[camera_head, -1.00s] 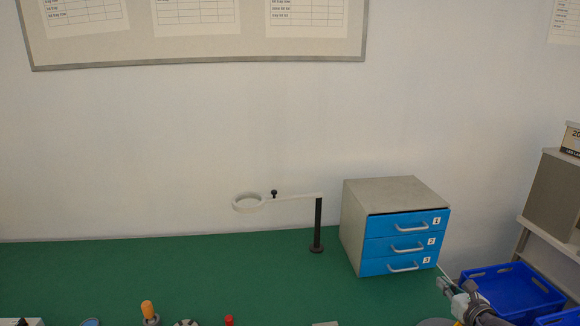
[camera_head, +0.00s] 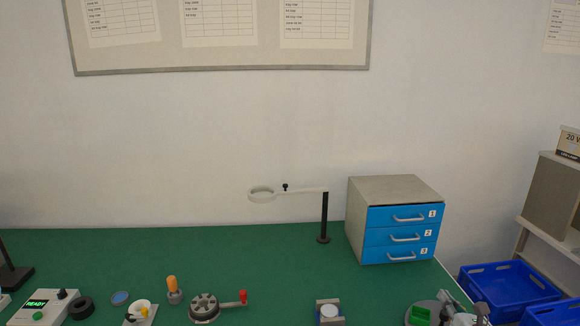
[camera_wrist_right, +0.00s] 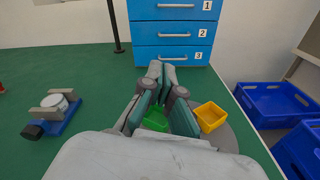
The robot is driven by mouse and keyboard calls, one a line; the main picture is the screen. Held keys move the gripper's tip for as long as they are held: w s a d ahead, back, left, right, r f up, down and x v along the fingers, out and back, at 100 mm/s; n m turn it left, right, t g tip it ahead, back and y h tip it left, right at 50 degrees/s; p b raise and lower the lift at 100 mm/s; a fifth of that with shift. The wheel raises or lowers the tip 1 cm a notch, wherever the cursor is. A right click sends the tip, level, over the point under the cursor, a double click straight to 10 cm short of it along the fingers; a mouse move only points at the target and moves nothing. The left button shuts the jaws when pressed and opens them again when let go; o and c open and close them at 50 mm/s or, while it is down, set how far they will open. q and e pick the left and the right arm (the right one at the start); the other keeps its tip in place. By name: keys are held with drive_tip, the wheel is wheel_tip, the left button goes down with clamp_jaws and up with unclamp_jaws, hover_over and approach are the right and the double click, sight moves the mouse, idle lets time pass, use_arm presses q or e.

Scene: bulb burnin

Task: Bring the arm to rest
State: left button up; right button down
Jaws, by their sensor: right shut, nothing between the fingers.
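My right gripper (camera_head: 449,303) is at the bottom right of the head view. In the right wrist view its fingers (camera_wrist_right: 161,72) are shut with nothing between them. The fingers are above a round grey tray (camera_wrist_right: 222,134) holding a green bin (camera_wrist_right: 156,119) and a yellow bin (camera_wrist_right: 210,116). The fingers partly hide the green bin. I cannot tell the exact height above the tray. My left gripper is in neither view.
A blue three-drawer cabinet (camera_head: 401,236), drawers shut, stands behind my right gripper. A ring on a black post (camera_head: 324,218) stands left of it. Blue crates (camera_head: 508,287) are at right. A crank device (camera_head: 204,307) and a box reading READY (camera_head: 45,306) are at front left.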

drive_tip(key=s+a+f+m+g, duration=0.3)
drive_tip(key=s+a+m+g, duration=0.25)
drive_tip(key=s+m, duration=0.6)
drive_tip(key=s+a+f+m+g+h, duration=0.1)
drive_tip(key=s+a+f+m+g, duration=0.3)
drive_tip(key=s+a+m, duration=0.75)
drive_tip(key=s+a+f+m+g, duration=0.3)
drive_tip(key=s+m, duration=0.5)
drive_tip(key=s, duration=0.9)
wheel_tip(320, 180, down, 26)
drive_tip(key=s+g, duration=0.1)
drive_tip(key=g, duration=0.2)
drive_tip(key=s+d+f, duration=0.2)
drive_tip(key=s+f, duration=0.6)
drive_tip(key=s+d+f, duration=0.1)
drive_tip(key=s+f, duration=0.6)
drive_tip(key=s, duration=0.2)
drive_tip(key=shift+d+f+g, duration=0.35)
drive_tip(key=shift+d+f, duration=0.05)
